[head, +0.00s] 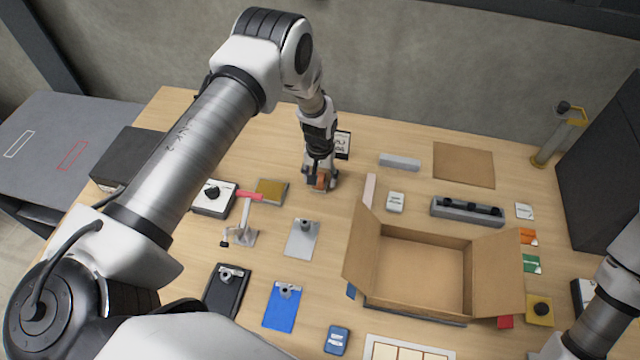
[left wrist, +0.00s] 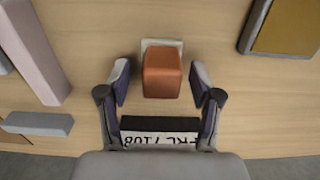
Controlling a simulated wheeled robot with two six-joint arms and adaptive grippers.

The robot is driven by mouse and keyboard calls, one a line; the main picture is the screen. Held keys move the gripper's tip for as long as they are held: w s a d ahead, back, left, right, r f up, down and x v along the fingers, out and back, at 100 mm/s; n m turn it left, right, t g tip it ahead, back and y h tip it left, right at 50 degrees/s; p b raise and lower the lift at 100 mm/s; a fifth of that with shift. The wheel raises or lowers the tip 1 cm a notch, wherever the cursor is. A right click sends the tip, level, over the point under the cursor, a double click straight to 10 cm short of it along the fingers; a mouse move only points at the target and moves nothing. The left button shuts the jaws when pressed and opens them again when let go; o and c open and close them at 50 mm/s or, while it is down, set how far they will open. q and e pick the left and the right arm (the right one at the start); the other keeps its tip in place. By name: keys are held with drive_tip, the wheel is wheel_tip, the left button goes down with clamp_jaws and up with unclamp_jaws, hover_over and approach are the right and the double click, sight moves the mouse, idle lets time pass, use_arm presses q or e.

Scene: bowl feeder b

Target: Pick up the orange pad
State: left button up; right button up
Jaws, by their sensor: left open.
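The orange pad shows as an orange-brown block (left wrist: 162,73) in the left wrist view, on a small pale base (left wrist: 150,43) on the wooden table. In the head view the block (head: 320,181) is partly hidden by my gripper. My left gripper (left wrist: 165,88) is open, with one finger on each side of the block and gaps to both. It points down over the table, and whether its tips reach the block's height is hard to tell. My right arm shows at the right edge of the head view, but its gripper is out of frame.
A sign with printed letters (left wrist: 165,138) stands close beside the block. An open cardboard box (head: 420,278) sits to the right. A yellow-topped pad (head: 271,191), a red-handled clamp (head: 247,197) and a grey clipboard (head: 302,240) lie to the left and in front.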

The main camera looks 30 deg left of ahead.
use_arm(q)
drive_tip(key=shift+s+r, duration=0.4)
clamp_jaws()
use_arm(e)
drive_tip(key=shift+s+r, duration=0.2)
drive_tip(key=shift+s, duration=0.25)
use_arm(q)
drive_tip(key=shift+w+f, duration=0.1)
use_arm(e)
drive_tip(key=shift+w, duration=0.1)
use_arm(q)
wheel_tip(320, 180, up, 8)
drive_tip(key=p, duration=0.5)
drive_tip(key=shift+w+f, duration=0.15)
drive_tip(key=shift+s+r, duration=0.2)
drive_tip(key=shift+r, duration=1.05)
drive_tip(key=shift+w+f, duration=0.1)
use_arm(e)
wheel_tip(320, 180, up, 5)
drive_tip(key=shift+w+f, duration=0.1)
use_arm(q)
drive_tip(key=c, duration=1)
unclamp_jaws()
drive_tip(key=shift+c, duration=0.5)
